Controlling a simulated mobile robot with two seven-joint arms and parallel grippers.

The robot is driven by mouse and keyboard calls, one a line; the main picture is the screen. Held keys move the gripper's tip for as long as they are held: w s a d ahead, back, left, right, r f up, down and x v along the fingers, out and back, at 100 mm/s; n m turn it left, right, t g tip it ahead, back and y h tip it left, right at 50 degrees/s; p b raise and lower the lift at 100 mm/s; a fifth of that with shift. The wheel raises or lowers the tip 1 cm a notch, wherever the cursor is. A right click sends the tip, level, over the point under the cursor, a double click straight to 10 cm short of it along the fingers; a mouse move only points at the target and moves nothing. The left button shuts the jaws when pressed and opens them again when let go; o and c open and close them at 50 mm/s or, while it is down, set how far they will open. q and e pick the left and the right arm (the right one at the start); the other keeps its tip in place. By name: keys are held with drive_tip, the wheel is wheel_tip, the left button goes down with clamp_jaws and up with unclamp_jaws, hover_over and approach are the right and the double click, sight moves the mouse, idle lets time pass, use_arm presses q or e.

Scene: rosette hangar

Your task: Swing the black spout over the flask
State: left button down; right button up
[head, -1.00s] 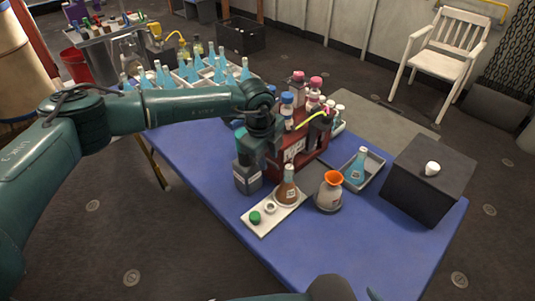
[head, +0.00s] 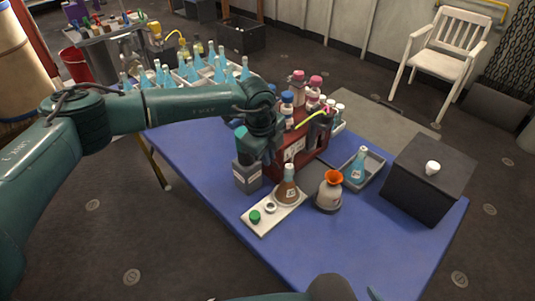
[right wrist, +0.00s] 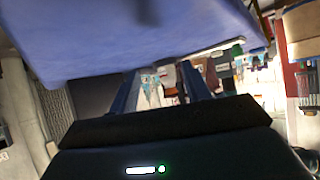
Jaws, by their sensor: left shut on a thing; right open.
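A brown flask (head: 287,190) stands upright on a white tray, just in front of the gripper. A dark upright piece (head: 318,130) with a yellow tube is at the rack's right end. My right gripper (right wrist: 163,72) is open and empty in the right wrist view.
A pale flask with an orange funnel (head: 330,190) stands right of the brown flask. A blue flask (head: 357,166) sits in a grey tray. A black box (head: 425,180) is at the right. The front of the blue table (head: 335,240) is clear.

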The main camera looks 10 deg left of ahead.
use_arm(q)
drive_tip(key=shift+w+d+f+n+b, duration=0.2)
drive_tip(key=shift+w+n+b, duration=0.1)
drive_tip(key=shift+n+b, duration=0.1)
use_arm(e)
drive_tip(key=shift+f, duration=0.45)
drive_tip(key=shift+w+a, duration=0.1)
drive_tip(key=shift+a, duration=0.1)
drive_tip(key=shift+w+a+r+b, duration=0.1)
drive_tip(key=shift+r+b, duration=0.2)
drive_tip(key=shift+b, duration=0.05)
use_arm(q)
drive_tip(key=shift+w+r+n+y, duration=0.3)
drive_tip(key=shift+w+n, duration=0.15)
drive_tip(key=shift+n, duration=0.25)
use_arm(e)
drive_tip(key=shift+a+r, duration=0.15)
drive_tip(key=shift+r, duration=0.05)
use_arm(q)
drive_tip(key=c, duration=1.5)
unclamp_jaws()
drive_tip(key=shift+f, duration=0.1)
drive_tip(key=shift+c, duration=0.2)
use_arm(e)
drive_tip(key=shift+f, duration=0.1)
drive_tip(key=shift+f, duration=0.1)
